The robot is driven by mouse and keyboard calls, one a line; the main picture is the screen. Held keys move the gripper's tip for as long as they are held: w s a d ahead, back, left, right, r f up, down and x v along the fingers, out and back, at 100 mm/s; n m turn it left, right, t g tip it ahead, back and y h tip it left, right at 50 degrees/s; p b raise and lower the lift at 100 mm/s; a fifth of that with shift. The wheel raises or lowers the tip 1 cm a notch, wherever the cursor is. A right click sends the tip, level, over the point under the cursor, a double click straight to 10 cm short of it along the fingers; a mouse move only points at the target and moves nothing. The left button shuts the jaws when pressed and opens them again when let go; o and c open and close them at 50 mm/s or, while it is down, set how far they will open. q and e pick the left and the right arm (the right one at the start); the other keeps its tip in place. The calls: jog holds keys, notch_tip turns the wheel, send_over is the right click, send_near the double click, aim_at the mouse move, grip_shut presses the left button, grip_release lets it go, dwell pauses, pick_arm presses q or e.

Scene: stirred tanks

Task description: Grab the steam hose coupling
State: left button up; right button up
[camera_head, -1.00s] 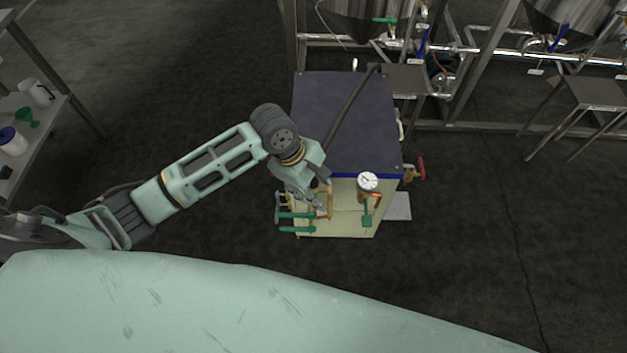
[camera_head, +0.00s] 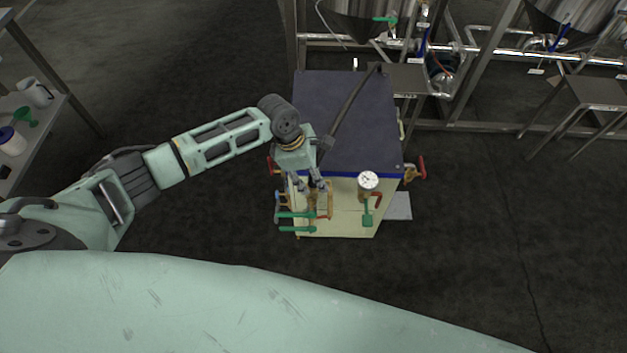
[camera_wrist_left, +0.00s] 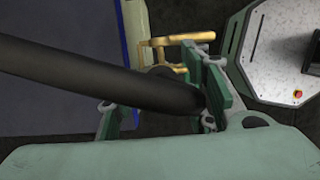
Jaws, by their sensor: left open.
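My left gripper (camera_head: 311,186) is open over the front of a cream box with a dark blue lid (camera_head: 345,110), near its pipes. A dark hose (camera_head: 350,101) runs from the lid's back edge toward my left wrist, where it passes out of sight. In the left wrist view the thick black hose (camera_wrist_left: 95,73) crosses from the left, and its end lies by the right-hand finger of the open gripper (camera_wrist_left: 158,92). I cannot make out the steam hose coupling apart from the hose end. I cannot tell whether a finger touches it. My right gripper is not in view.
The box front carries green-handled valves (camera_head: 296,215), a white dial gauge (camera_head: 368,180) and a red-handled valve (camera_head: 421,168) on its right. Brass pipework (camera_wrist_left: 172,43) is close beyond the fingers. Steel tanks on a frame stand behind.

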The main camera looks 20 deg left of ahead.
pick_arm(q)
jog(key=shift+d+f, duration=0.1)
jog(key=shift+f, duration=0.15)
jog(key=shift+c, duration=0.5)
grip_shut()
jog(key=shift+r, duration=0.15)
